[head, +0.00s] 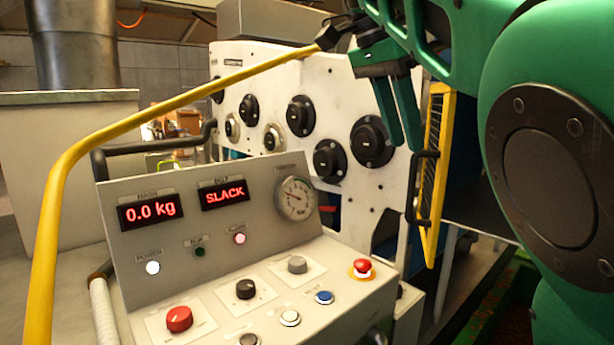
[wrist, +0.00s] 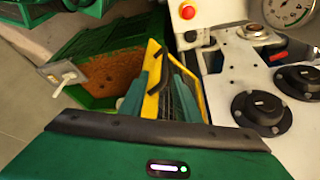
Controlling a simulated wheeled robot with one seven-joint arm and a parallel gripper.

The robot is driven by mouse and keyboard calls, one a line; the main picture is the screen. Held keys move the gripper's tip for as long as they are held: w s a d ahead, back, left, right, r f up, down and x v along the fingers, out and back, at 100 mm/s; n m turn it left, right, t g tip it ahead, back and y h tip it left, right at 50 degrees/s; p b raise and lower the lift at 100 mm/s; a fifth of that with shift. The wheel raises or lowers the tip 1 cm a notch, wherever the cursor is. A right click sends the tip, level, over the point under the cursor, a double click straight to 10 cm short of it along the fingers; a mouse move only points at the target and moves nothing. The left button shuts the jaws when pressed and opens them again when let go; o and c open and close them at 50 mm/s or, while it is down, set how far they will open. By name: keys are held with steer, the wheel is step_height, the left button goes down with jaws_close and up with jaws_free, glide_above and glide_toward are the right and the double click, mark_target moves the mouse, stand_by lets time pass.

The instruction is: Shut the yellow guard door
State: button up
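The yellow guard door (head: 433,165) has a yellow frame around dark mesh. In the head view it stands open, swung out from the white machine panel and seen nearly edge-on. Its black handle (head: 421,188) is on the side facing the panel. My gripper (head: 405,147) points down just left of the door's frame, above the handle, with its two green fingers apart. In the wrist view the yellow frame (wrist: 153,80) and black handle (wrist: 157,62) show between the spread fingers of my gripper (wrist: 158,68). I cannot tell whether a finger touches the door.
The white panel (head: 335,95) carries several black knobs. A grey control console (head: 225,225) with red displays and a red stop button (head: 362,267) stands in front. A yellow rail (head: 150,125) crosses the left. A green crate (wrist: 95,55) with brown contents lies beyond the door.

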glide_above(409, 213)
steer(key=f, duration=0.9)
steer(key=shift+w+d+f, duration=0.2)
steer(key=shift+w+f, duration=0.1)
steer(key=shift+w, duration=0.1)
jaws_close()
